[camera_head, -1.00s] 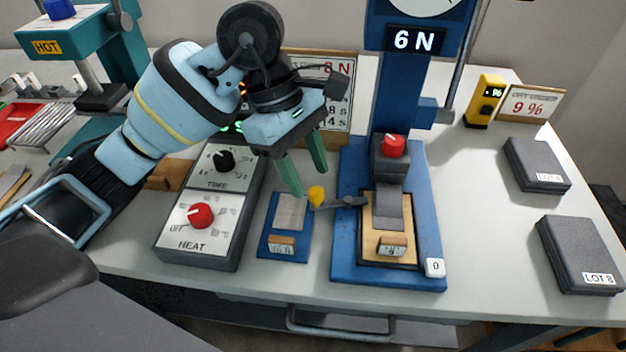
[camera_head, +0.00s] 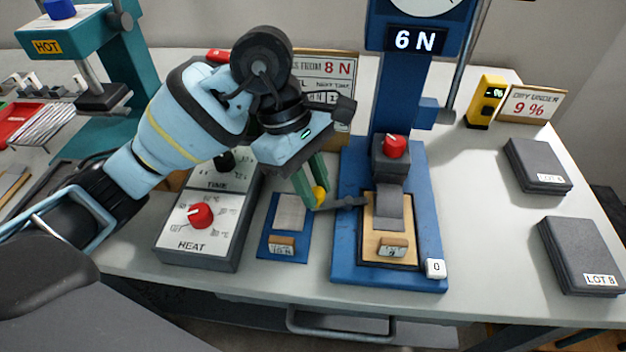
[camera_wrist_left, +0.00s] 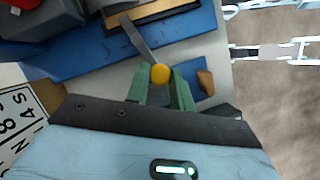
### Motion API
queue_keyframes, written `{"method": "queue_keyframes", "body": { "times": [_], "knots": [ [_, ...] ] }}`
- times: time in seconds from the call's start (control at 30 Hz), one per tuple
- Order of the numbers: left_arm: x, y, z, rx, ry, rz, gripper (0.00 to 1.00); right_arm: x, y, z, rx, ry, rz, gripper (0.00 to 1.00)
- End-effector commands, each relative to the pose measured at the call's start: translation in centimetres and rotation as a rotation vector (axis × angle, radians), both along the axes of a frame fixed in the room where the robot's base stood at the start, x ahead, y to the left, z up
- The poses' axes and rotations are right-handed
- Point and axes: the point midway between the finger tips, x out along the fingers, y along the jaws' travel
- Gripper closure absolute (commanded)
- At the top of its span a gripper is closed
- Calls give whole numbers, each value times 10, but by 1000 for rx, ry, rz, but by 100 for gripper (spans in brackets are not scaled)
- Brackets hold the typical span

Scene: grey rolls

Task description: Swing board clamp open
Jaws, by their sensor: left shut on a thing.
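The board clamp is a dark grey lever (camera_head: 345,202) on the blue press base (camera_head: 345,262), with a yellow knob (camera_head: 320,194) at its left end. The lever lies across the left edge of the base, and its inner end reaches the wooden board (camera_head: 372,245). My left gripper (camera_head: 317,200) has its green fingers shut on the yellow knob. In the left wrist view the knob (camera_wrist_left: 160,74) shows between the fingertips, with the lever (camera_wrist_left: 137,42) running away from it. My right gripper is not in view.
A blue plate (camera_head: 266,247) with a grey sheet lies just left of the knob. The heat control box (camera_head: 190,240) stands further left. The press column with its 6 N display (camera_head: 415,40) rises behind the base. Two dark lot boxes (camera_head: 580,250) lie at the right.

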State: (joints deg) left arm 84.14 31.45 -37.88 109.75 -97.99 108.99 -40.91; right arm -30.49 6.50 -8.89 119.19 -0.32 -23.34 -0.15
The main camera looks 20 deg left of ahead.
Motion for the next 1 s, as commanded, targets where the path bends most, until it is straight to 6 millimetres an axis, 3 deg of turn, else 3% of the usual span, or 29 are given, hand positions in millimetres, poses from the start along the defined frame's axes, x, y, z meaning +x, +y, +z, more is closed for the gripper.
{"method": "queue_keyframes", "body": {
  "times": [0.37,1.0],
  "knots": [
    [-5,-2,1,1,-3,107,100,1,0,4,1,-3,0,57],
    [-28,-28,2,-2,-4,675,100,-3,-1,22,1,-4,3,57]
  ]
}}
